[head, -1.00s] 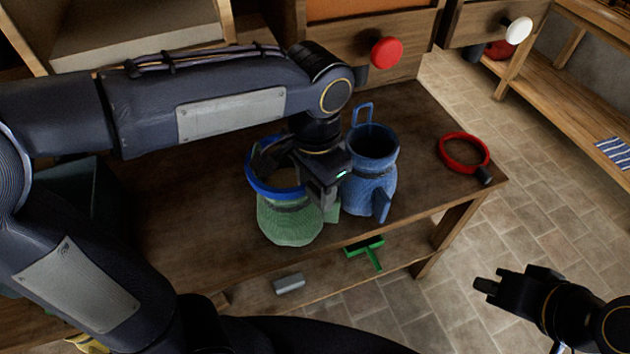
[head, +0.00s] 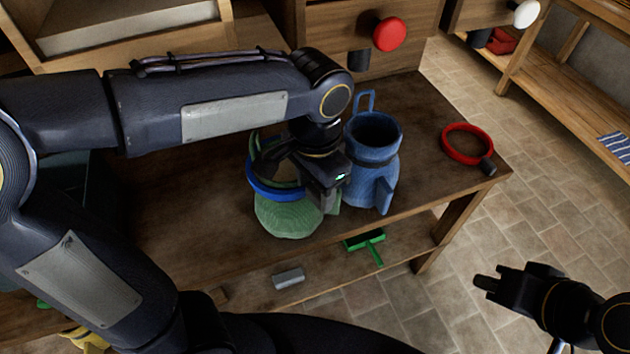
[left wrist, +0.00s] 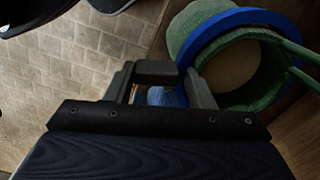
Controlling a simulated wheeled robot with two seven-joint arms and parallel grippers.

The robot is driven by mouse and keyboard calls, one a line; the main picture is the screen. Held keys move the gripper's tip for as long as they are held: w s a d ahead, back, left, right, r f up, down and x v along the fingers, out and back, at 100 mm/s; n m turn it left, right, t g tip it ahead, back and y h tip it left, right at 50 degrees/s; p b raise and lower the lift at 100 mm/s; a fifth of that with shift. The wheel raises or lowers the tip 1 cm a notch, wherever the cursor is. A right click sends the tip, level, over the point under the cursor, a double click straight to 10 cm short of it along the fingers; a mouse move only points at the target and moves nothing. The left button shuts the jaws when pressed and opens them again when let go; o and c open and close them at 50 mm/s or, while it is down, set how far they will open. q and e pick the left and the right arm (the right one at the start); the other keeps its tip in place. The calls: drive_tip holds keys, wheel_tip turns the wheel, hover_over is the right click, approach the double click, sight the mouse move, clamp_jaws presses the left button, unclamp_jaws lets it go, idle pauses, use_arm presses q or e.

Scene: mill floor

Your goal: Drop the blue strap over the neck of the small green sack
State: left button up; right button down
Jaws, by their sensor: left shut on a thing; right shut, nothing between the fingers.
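The small green sack (head: 288,218) stands on the wooden bench, its open mouth partly hidden by my left arm. The blue strap (head: 262,190) is a stiff ring around the sack's neck, with the green rim showing above it. In the left wrist view the strap (left wrist: 238,17) encircles the green rim, with the sack's green body (left wrist: 190,28) outside it. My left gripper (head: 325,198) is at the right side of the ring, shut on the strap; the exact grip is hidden. My right gripper (head: 484,284) is shut and empty, off the bench at lower right.
A blue sack (head: 372,165) with an upright loop stands close right of my left gripper. A red ring (head: 466,143) lies near the bench's right end. A drawer with a red knob (head: 389,34) is behind. A green tool (head: 365,243) and grey block (head: 288,278) lie on the lower shelf.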

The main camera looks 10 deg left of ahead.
use_arm(q)
drive_tip(key=shift+f+b, duration=0.6)
drive_tip(key=shift+f, duration=0.3)
drive_tip(key=shift+s+f+b, duration=0.2)
drive_tip(key=shift+f+b, duration=0.25)
drive_tip(key=shift+f, duration=0.15)
drive_tip(key=shift+s+f+b, duration=0.2)
drive_tip(key=shift+f+b, duration=0.25)
drive_tip(key=shift+f, duration=0.2)
drive_tip(key=o, duration=1.2)
drive_tip(key=shift+s+d, duration=0.1)
drive_tip(key=shift+s, duration=0.05)
drive_tip(key=r, duration=0.2)
drive_tip(key=w+r, duration=0.1)
drive_tip(key=r, duration=0.1)
drive_tip(key=shift+r, duration=0.25)
drive_tip(key=shift+t, duration=0.3)
drive_tip(key=r, duration=0.2)
drive_tip(key=r+p, duration=0.1)
drive_tip(key=r, duration=0.3)
drive_tip(key=shift+s+d, duration=0.15)
drive_tip(key=shift+s, duration=0.2)
